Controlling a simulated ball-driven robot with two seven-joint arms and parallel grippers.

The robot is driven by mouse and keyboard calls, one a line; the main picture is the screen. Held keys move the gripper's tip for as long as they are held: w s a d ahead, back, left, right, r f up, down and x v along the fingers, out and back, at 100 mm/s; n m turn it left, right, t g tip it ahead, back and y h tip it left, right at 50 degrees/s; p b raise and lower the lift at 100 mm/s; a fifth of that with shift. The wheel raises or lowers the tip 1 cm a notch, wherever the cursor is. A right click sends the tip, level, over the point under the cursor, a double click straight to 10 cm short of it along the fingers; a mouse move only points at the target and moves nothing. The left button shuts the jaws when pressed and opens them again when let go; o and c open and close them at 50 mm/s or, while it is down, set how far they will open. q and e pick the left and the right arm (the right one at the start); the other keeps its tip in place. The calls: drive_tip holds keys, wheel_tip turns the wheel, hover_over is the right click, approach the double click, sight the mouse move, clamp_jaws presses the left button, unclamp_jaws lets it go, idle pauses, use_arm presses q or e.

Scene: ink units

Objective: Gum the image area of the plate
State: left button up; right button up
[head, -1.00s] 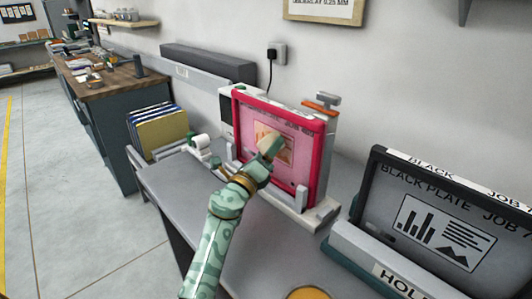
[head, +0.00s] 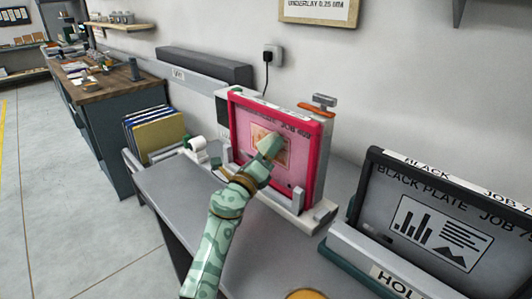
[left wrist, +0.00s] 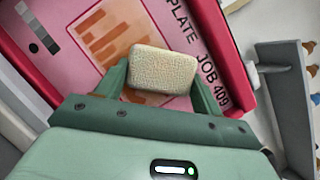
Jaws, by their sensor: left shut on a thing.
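The plate (head: 244,147) is pink with a red frame and stands upright, leaning back in a grey-white stand (head: 297,211). Its image area (head: 258,131) is an orange-tan picture near the middle, partly hidden by my gripper. In the left wrist view the plate (left wrist: 176,27) shows "PLATE JOB 409" and the image area (left wrist: 101,42) lies just beyond the fingers. My left gripper (head: 272,146) is in front of the plate. It is shut on a cream sponge (left wrist: 162,70), which overlaps the image area's edge; I cannot tell whether it touches. My right gripper is not in view.
A black plate (head: 437,215) in a holder (head: 352,247) stands at the right. A white roll (head: 196,144) is left of the stand, and a rack of folders (head: 158,135) is beyond the bench's left edge. The grey bench top (head: 178,190) is clear at front left.

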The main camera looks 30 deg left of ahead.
use_arm(q)
drive_tip(key=shift+w, duration=0.25)
drive_tip(key=shift+d, duration=0.1)
drive_tip(key=d, duration=0.2)
drive_tip(key=s+d+p, duration=0.1)
drive_tip(key=shift+s+d, duration=0.2)
drive_tip(key=shift+d, duration=0.2)
drive_tip(key=shift+w+a, duration=0.25)
drive_tip(key=shift+a, duration=0.4)
drive_tip(key=shift+w+a, duration=0.2)
drive_tip(key=shift+a, duration=0.45)
drive_tip(key=shift+w+a, duration=0.25)
drive_tip(key=shift+a, duration=0.4)
